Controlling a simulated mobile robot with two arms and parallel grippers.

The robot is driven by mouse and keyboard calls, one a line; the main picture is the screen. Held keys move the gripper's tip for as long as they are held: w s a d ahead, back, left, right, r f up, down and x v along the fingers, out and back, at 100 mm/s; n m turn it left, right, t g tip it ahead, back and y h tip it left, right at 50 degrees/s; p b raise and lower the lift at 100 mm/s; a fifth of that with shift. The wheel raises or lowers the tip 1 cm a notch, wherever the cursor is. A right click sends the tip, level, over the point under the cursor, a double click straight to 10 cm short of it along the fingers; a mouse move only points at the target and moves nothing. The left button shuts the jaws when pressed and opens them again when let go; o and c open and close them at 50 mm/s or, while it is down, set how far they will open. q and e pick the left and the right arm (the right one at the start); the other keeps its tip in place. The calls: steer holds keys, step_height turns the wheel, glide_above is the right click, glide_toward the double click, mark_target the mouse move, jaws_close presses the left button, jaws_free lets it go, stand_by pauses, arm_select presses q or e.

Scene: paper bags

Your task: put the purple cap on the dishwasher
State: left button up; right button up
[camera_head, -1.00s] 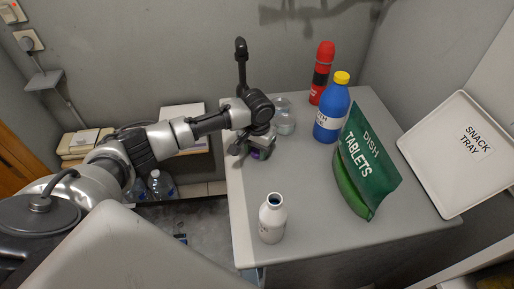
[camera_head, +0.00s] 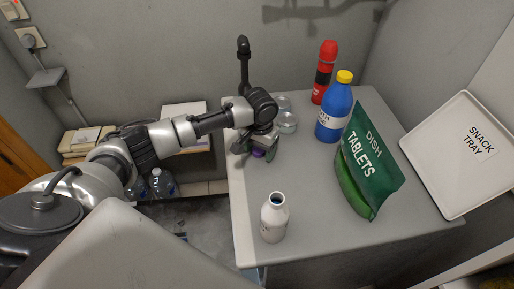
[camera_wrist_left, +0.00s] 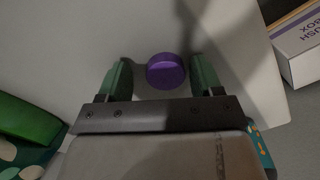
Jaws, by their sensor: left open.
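The purple cap (camera_wrist_left: 166,71) lies on a light grey flat top in the left wrist view, between my two green fingers and with a gap on each side. In the head view the cap (camera_head: 258,153) shows only partly below my left gripper (camera_head: 256,146). The left gripper (camera_wrist_left: 163,80) is open around the cap, low over the surface. The light grey top (camera_head: 300,185) looks like the top of a cabinet or appliance; I cannot tell whether it is the dishwasher. My right gripper is not in view.
A white bottle (camera_head: 273,218) stands near the front left. Clear glass items (camera_head: 287,123), a blue bottle (camera_head: 333,112) and a red flask (camera_head: 324,72) stand behind. A green dish tablets bag (camera_head: 365,160) and a snack tray (camera_head: 462,150) are right. The front middle is clear.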

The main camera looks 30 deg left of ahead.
mark_target(258, 150)
arm_select(q)
step_height(258, 150, up, 12)
steer(key=shift+w+a, duration=0.15)
steer(key=shift+a, duration=0.1)
stand_by(0.6)
